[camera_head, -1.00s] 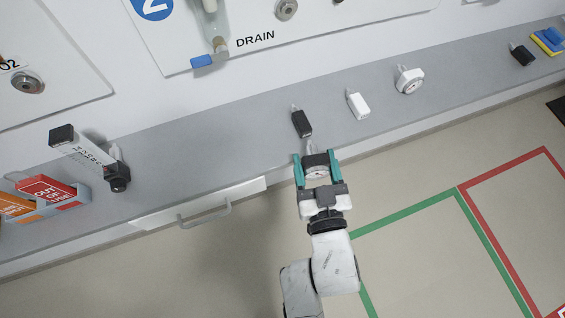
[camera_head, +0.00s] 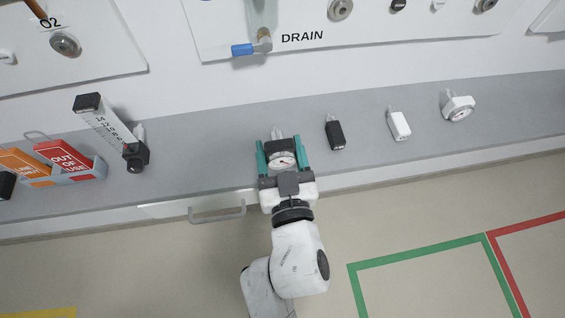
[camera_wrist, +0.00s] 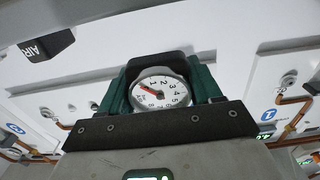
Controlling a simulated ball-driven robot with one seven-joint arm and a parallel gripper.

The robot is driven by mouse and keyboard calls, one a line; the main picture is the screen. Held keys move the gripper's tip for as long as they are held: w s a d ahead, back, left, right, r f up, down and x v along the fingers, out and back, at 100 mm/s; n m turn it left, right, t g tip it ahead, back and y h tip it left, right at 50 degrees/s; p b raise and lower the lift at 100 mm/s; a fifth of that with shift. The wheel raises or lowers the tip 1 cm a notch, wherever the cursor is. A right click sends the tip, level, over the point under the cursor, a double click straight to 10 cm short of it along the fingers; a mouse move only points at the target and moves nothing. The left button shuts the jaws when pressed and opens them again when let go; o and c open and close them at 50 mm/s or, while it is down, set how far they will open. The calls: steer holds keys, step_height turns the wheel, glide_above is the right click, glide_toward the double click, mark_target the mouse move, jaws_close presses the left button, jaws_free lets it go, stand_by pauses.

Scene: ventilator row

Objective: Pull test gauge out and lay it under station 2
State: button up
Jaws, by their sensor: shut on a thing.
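My gripper (camera_head: 280,148) is shut on the test gauge (camera_head: 283,161), its teal fingers on either side of the gauge's dark body. The gauge has a round white dial with a red needle and a metal stem pointing toward the wall. In the wrist view the dial (camera_wrist: 160,89) shows face-on between the teal fingers. The gauge is over the grey ledge (camera_head: 225,150); I cannot tell whether it touches it. The station panel with the DRAIN label (camera_head: 302,37) is on the wall above, with a blue-handled drain valve (camera_head: 245,49).
To the left are a flowmeter (camera_head: 112,130) and a holder of orange and red tags (camera_head: 70,158). A drawer handle (camera_head: 217,214) sits below the ledge.

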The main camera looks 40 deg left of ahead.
mark_target(276, 135)
steer(key=b+x, duration=0.1)
steer(key=x, duration=0.1)
steer(key=f+b+x, duration=0.1)
steer(key=x, duration=0.2)
steer(key=shift+w+a+f, duration=0.1)
steer(key=shift+w+a, duration=0.1)
steer(key=shift+a, duration=0.05)
steer(key=shift+f+b, duration=0.6)
steer(key=shift+b, duration=0.2)
steer(key=shift+f+b, duration=0.6)
steer(key=shift+b, duration=0.05)
steer(key=o, duration=1.6)
steer(key=shift+d, duration=0.1)
steer(key=shift+s, duration=0.1)
